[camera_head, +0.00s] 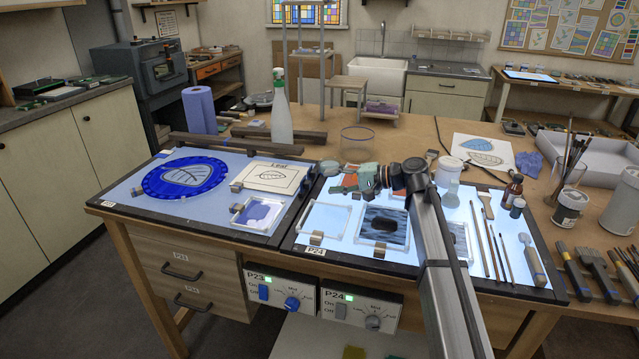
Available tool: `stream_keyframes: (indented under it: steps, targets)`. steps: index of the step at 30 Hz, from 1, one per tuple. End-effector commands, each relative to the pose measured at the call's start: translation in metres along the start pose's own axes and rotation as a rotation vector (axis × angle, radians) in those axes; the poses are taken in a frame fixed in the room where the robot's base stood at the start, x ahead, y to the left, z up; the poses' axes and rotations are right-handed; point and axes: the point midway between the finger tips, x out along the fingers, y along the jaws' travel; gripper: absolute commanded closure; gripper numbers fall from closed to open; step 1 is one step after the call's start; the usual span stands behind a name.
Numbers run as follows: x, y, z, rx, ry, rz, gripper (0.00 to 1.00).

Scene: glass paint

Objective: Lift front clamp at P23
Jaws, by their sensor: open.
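The left light panel, with the P23 control box (282,290) below it, holds a blue round glass dish (155,180) with a leaf shape and a clear square frame (273,224) with blue glass. Small metal clamps sit on this panel: one at the dish's front-left edge (138,192), one at the left side of the square frame (238,208), and one beside the leaf card (236,186). Which one is the front clamp is not marked. My gripper (352,178) is open above the back of the right panel, right of these clamps; its fingertips are small in view.
The right panel, P24 (315,252), carries clear frames (325,220), a dark glass piece (385,226), clamps (379,250), brushes and small bottles. My arm covers part of the right panel.

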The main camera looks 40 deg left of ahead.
Motion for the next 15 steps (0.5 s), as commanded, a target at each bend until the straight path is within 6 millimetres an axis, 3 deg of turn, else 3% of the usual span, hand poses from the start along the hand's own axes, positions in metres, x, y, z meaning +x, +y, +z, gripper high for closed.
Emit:
stream_keyframes:
  steps: [6,15]
  targets:
    - [-0.036,0.0,0.0,0.0,0.001,-0.001,0.54]
    - [-0.049,0.0,0.0,0.0,-0.001,-0.001,0.54]
